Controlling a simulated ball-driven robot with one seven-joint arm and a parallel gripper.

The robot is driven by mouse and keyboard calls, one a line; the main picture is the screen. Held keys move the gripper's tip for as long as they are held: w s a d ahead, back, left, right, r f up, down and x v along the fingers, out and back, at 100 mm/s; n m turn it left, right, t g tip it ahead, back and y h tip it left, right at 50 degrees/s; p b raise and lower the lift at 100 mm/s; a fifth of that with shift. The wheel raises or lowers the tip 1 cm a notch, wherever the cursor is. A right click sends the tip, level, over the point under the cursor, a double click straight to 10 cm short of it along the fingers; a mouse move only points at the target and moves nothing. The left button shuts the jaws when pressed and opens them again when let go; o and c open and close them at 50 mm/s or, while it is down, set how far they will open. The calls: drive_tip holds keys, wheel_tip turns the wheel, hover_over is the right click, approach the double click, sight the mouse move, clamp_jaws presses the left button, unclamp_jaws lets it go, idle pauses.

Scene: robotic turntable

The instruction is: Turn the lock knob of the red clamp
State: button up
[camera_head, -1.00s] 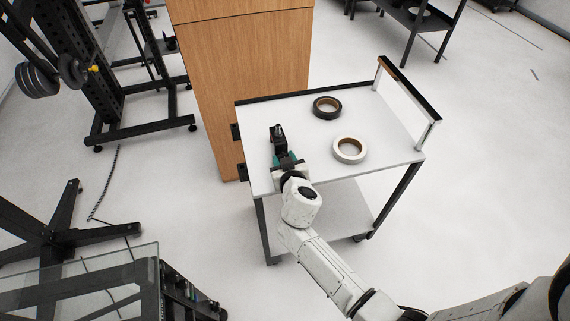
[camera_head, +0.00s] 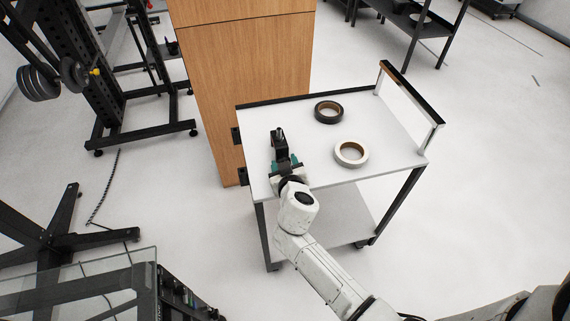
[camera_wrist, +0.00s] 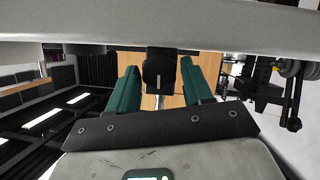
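A small dark upright object (camera_head: 279,141) stands near the left edge of the cart top, directly ahead of my gripper. It may be the clamp, but no red shows on it. My gripper (camera_head: 285,163) is low over the cart, with teal fingers pointing at this object. In the wrist view, the two green fingers (camera_wrist: 161,72) are apart. A black block (camera_wrist: 158,77) shows between them, with a gap on each side. The lock knob cannot be made out clearly, and the object's lower part is hidden by my gripper.
The white cart top (camera_head: 330,180) also holds a black tape roll (camera_head: 328,112) and a white tape roll (camera_head: 351,153), both right of my gripper. A handle (camera_head: 411,92) rises at the cart's right end. A wooden cabinet (camera_head: 245,80) stands close behind the cart.

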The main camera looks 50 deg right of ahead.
drive_tip(key=b+v, duration=0.1)
drive_tip(key=v, duration=0.9)
drive_tip(key=shift+s+a, duration=0.25)
drive_tip(key=shift+r, duration=0.15)
